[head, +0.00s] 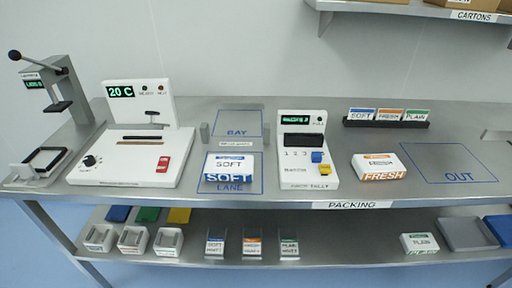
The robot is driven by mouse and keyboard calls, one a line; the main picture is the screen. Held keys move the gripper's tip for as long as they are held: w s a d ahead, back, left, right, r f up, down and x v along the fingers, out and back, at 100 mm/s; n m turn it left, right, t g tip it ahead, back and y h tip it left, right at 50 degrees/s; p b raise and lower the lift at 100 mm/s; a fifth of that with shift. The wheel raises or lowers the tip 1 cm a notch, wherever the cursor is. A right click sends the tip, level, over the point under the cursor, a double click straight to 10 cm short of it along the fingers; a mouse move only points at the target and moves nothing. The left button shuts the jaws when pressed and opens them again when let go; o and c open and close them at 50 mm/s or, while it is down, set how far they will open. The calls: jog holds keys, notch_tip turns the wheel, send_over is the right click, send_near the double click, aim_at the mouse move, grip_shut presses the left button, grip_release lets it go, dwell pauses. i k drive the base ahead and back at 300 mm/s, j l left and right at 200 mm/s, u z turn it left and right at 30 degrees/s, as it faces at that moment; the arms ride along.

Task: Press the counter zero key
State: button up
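The counter (303,180) is a white upright unit on the bench, left of the FRESH pack, with a label at its front edge that seems to read PACK TALLY. Its small green display (296,119) is lit, but the text is too small to read surely. Below a dark slot are small marks 1 2 3. A blue key (317,157) and a yellow key (325,169) sit at the right of its sloped face. The lettering on the keys is not legible, so I cannot tell which is the zero key. My gripper is not in view.
A SOFT pack (229,164) lies at LANE, left of the counter. A FRESH pack (379,166) lies to its right. A sealer-like machine showing 20 C (123,166) stands further left. A card rack (386,123) stands behind. The OUT area (448,163) is clear.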

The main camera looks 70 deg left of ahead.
aim_at(324, 170)
jog(key=u, duration=2.3)
